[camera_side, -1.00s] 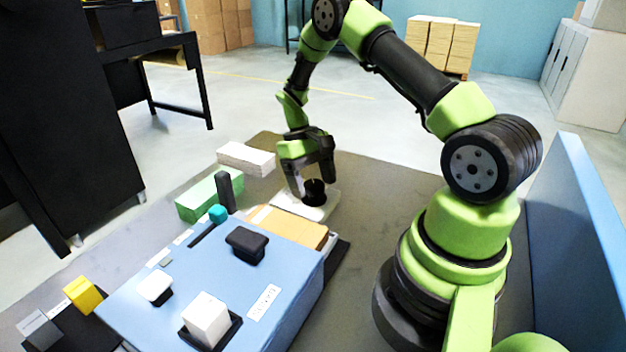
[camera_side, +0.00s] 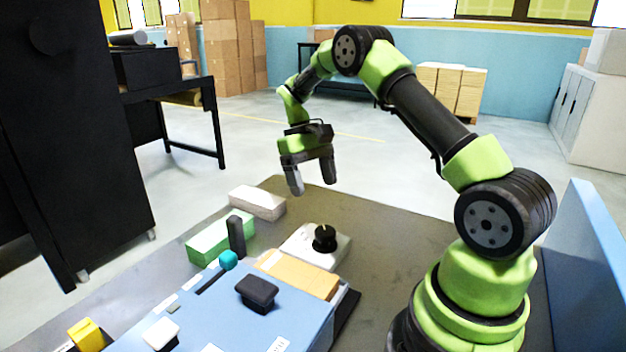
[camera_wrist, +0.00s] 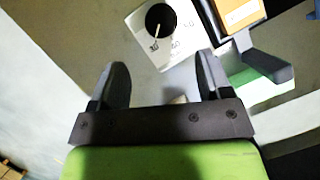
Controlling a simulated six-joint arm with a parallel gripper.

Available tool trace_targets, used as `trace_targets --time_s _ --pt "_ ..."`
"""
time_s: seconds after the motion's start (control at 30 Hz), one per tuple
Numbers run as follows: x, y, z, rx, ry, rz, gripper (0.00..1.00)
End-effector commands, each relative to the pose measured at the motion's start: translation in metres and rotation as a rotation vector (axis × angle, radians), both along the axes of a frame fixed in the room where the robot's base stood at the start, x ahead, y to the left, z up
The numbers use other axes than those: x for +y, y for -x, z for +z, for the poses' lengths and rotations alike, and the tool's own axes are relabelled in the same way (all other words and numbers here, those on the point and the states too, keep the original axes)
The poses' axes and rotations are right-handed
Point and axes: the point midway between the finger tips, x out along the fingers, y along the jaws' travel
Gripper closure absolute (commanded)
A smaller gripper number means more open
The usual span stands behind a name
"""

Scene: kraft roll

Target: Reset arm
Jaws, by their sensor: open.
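My gripper (camera_side: 311,178) hangs open and empty in the side view, above and behind a white box with a round black knob. The knob (camera_side: 325,238) stands on top of the white box (camera_side: 308,252), with clear air between it and my fingers. In the wrist view my two fingers (camera_wrist: 158,86) are spread apart with nothing between them. The white plate (camera_wrist: 170,52) with the black knob (camera_wrist: 160,19) shows beyond them, with dark marks on the plate around the knob.
A tan block (camera_side: 300,275), a blue panel (camera_side: 215,310) with a black knob (camera_side: 257,290) and a teal-tipped lever (camera_side: 228,259), a green block (camera_side: 220,238) and a white block (camera_side: 257,203) stand near. A blue wall (camera_side: 583,265) is at right. Space around my gripper is clear.

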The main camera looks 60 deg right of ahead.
Motion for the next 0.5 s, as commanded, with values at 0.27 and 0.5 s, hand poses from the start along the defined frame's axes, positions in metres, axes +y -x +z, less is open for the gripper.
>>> trace_targets --time_s 0.27,0.5 --pt "0.002 0.000 0.005 -0.011 0.005 0.003 0.28" --pt "0.037 0.003 0.068 -0.176 0.053 0.029 0.28"
